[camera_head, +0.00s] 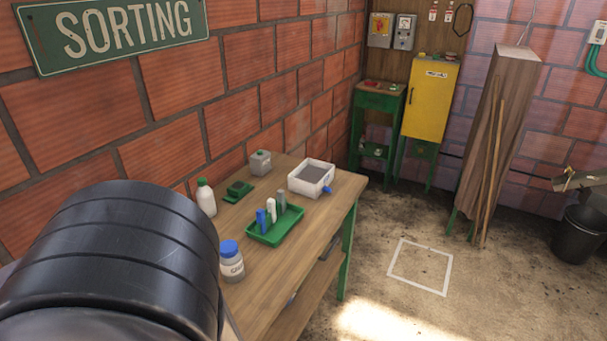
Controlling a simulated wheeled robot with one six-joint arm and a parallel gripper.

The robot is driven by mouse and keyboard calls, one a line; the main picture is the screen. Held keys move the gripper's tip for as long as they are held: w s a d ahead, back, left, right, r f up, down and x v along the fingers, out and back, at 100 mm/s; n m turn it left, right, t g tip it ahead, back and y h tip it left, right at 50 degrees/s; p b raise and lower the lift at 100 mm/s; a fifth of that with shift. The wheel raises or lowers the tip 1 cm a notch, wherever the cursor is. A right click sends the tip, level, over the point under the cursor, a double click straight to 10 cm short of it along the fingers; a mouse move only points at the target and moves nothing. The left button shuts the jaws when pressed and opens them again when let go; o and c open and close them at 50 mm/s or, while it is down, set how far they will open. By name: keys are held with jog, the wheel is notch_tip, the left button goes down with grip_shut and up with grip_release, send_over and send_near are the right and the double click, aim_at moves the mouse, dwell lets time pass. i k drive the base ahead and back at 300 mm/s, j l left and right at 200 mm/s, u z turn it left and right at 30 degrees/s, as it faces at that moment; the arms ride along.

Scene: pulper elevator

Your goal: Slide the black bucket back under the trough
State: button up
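A black bucket (577,236) stands upright on the floor at the far right, partly cut off by the picture's edge. A metal trough (589,182) shows just above it, also cut off at the right. The trough's lower end is over or close to the bucket's rim; I cannot tell how far the bucket sits beneath it. My gripper is not in view. A large dark rounded part, which looks like my own arm, fills the lower left and is far from the bucket.
A wooden table (262,283) along the left wall holds a green tray (273,238), a white box (297,187) and bottles. A white square outline (392,262) marks the open floor. Wooden poles (489,190), a yellow cabinet (428,100) and a green stand (378,101) line the back.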

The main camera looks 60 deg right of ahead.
aim_at(582, 230)
jog(key=z, duration=3.95)
